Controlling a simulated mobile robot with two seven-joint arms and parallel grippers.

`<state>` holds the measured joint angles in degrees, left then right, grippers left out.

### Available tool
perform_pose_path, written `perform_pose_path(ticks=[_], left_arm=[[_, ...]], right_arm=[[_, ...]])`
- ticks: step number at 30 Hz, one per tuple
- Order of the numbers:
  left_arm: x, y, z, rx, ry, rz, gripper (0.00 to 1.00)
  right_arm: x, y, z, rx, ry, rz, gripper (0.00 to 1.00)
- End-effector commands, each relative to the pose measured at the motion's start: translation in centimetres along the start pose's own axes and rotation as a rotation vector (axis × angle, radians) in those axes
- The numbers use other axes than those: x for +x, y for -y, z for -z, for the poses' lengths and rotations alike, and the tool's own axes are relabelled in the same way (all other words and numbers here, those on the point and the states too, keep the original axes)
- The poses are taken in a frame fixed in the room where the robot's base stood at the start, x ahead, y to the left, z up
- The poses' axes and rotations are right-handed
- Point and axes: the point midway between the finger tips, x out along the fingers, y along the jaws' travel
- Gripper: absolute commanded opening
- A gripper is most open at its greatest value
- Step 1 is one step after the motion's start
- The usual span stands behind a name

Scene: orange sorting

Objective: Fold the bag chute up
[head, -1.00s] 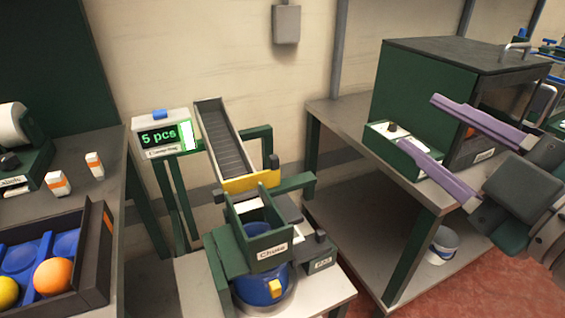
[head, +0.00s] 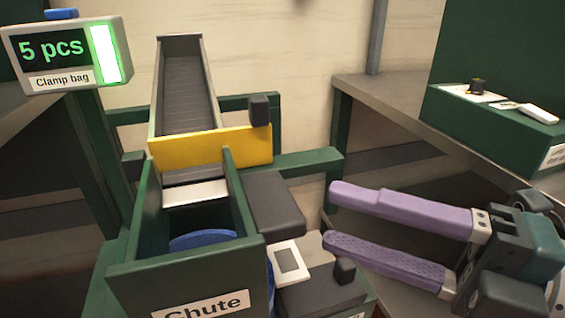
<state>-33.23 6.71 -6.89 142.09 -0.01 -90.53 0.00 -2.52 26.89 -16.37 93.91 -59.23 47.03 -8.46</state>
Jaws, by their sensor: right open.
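The bag chute (head: 250,255) is a dark green open-topped box with a label reading "Chute". It stands below the end of a grey sloped feed channel (head: 188,90), which has a yellow plate (head: 210,147) across its lower end. Blue material (head: 203,241) shows inside and below the chute. My right gripper (head: 332,217) has two purple fingers, spread apart with nothing between them. It is to the right of the chute, pointing left, and appears not to touch it. My left gripper is not in view.
A display (head: 70,55) at the upper left reads "5 pcs" and "Clamp bag". A black block (head: 272,203) and a small dark device with a knob (head: 322,290) sit beside the chute. A grey table (head: 395,110) with a green cabinet (head: 500,60) stands at the right.

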Motion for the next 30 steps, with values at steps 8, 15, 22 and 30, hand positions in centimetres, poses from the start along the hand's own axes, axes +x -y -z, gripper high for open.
perform_pose_path(ticks=[8,15,22,30], left_arm=[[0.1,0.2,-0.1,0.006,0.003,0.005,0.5],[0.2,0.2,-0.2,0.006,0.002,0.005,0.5],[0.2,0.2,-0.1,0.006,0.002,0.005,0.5],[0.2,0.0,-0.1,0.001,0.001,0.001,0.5]], right_arm=[[5.3,-0.2,-0.1,0.0,0.002,-0.004,0.53],[7.4,-0.1,-0.1,0.0,0.003,-0.001,0.53],[7.5,-0.1,-0.1,0.0,0.004,0.0,0.53],[7.5,-0.1,-0.1,0.001,0.003,0.0,0.26]])
